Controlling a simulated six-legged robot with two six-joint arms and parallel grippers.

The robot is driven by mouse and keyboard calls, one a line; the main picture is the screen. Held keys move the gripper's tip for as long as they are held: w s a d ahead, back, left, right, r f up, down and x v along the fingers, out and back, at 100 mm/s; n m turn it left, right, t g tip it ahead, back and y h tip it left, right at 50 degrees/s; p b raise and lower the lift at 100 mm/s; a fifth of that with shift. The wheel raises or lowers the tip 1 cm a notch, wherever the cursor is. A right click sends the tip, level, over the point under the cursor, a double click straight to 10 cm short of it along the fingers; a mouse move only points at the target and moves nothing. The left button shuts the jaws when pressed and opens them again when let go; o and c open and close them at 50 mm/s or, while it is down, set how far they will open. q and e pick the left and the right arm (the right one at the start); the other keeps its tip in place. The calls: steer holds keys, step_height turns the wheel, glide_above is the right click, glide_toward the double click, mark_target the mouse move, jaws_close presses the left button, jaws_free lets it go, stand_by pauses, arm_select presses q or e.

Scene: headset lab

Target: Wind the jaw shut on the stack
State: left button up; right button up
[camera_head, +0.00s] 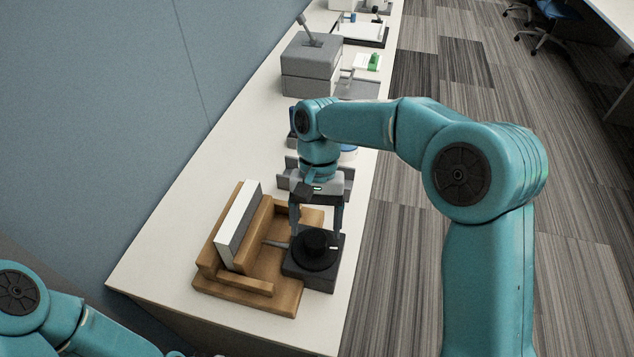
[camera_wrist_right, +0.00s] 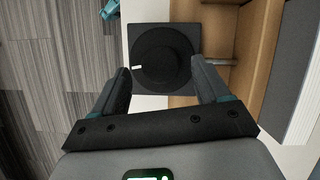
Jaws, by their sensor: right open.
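A wooden vise (camera_head: 283,289) stands near the front end of the white bench. A white and grey stack (camera_head: 238,228) stands upright in it, between wooden walls. A black round knob (camera_head: 314,246) on a square dark block sits at the vise's right side, with a thin metal screw running to the wooden jaw (camera_head: 258,220). My right gripper (camera_head: 316,236) is open, pointing down, with its fingers on either side of the knob. In the right wrist view, the knob (camera_wrist_right: 163,57) lies ahead between the open fingertips. Whether they touch it I cannot tell. My left arm shows at bottom left; its gripper is outside the picture.
The white bench (camera_head: 183,213) runs away along a blue-grey wall. A grey box-shaped device (camera_head: 311,66) and a green item (camera_head: 374,61) stand farther back. Grey parts stand just behind my right gripper. The bench's right edge drops to the floor.

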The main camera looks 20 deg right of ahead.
steer(key=p+v, duration=0.1)
steer(key=v, duration=1.1)
steer(key=shift+r+p, duration=0.3)
steer(key=shift+p, duration=0.05)
steer(key=shift+w+d, duration=0.1)
